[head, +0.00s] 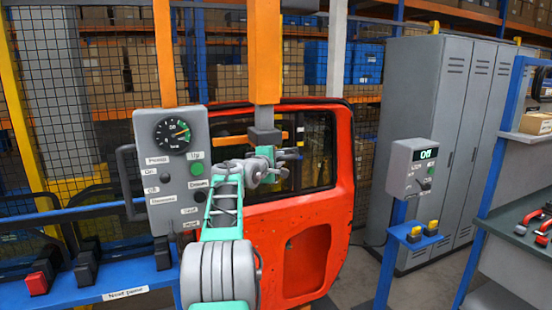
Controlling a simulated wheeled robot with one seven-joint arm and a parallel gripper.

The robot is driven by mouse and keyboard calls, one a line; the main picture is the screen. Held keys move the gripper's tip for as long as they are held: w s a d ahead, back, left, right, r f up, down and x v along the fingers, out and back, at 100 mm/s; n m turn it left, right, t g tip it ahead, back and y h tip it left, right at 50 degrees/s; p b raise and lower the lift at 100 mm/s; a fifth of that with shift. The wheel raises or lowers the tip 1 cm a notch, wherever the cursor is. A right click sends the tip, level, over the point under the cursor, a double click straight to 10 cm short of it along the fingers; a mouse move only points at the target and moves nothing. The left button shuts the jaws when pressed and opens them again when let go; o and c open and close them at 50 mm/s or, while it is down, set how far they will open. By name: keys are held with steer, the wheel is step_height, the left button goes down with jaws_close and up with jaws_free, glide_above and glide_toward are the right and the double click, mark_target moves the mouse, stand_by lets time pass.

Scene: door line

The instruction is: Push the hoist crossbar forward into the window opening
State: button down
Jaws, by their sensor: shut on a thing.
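The red door (335,215) hangs upright behind my arm, with its window opening (318,150) in its upper half. The orange hoist post (265,50) comes down in front of the opening and ends in a dark grey block (264,136). The hoist crossbar (291,151) shows only in small part as grey pieces below that block, in front of the opening. My gripper (277,160) is there, shut on the crossbar. My wrist hides much of the contact, and I cannot tell how far the bar reaches into the opening.
A grey hoist control box (180,170) with a gauge and a side handle (127,182) stands close left of my arm. A blue rail (130,284) runs below it. A grey box reading "Off" (412,168) and grey lockers (430,90) stand right.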

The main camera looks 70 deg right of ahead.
steer(key=c, duration=1.8)
jaws_free()
steer(key=shift+r, duration=0.2)
steer(key=o, duration=0.3)
steer(key=shift+d+f, duration=0.15)
steer(key=shift+d, duration=0.05)
steer(key=shift+o, duration=0.9)
steer(key=shift+w+a, duration=0.1)
steer(key=shift+w, duration=0.05)
steer(key=shift+a+b, duration=0.3)
steer(key=shift+a, duration=0.05)
steer(key=a+r+b, duration=0.1)
steer(key=a+b, duration=0.1)
steer(key=a, duration=0.5)
steer(key=shift+b, duration=0.3)
